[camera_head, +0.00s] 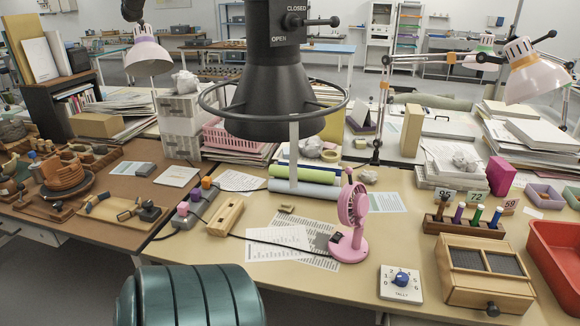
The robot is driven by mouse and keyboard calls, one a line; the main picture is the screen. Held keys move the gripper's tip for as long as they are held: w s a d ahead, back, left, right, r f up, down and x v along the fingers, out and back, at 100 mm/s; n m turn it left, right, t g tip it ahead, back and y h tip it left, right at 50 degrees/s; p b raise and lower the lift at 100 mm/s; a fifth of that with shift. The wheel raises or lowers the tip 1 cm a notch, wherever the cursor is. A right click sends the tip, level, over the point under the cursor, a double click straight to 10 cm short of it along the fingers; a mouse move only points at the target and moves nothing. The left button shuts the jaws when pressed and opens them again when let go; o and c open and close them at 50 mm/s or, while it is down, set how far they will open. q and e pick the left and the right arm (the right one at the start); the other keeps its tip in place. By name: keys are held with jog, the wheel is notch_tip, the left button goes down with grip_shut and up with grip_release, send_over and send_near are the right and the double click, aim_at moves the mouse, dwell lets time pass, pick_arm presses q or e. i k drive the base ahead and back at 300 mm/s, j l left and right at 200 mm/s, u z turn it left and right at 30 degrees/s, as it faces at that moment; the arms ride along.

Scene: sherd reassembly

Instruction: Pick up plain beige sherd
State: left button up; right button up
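I cannot clearly make out a plain beige sherd. A small beige-brown piece (287,208) lies on the right table near its back left, too small to identify. On the brown table at left, an orange-brown stacked ceramic form (64,176) sits on a dark round turntable (68,192). Neither of my grippers is in view.
A black extraction hood with a ring (272,95) hangs over the middle. A pink fan (352,215), wooden drawer box (484,272), dial (401,283) and red tray (556,255) stand on the right table. A teal ribbed object (190,296) stands in front.

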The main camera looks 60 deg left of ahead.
aim_at(286, 208)
jog(key=u, duration=2.1)
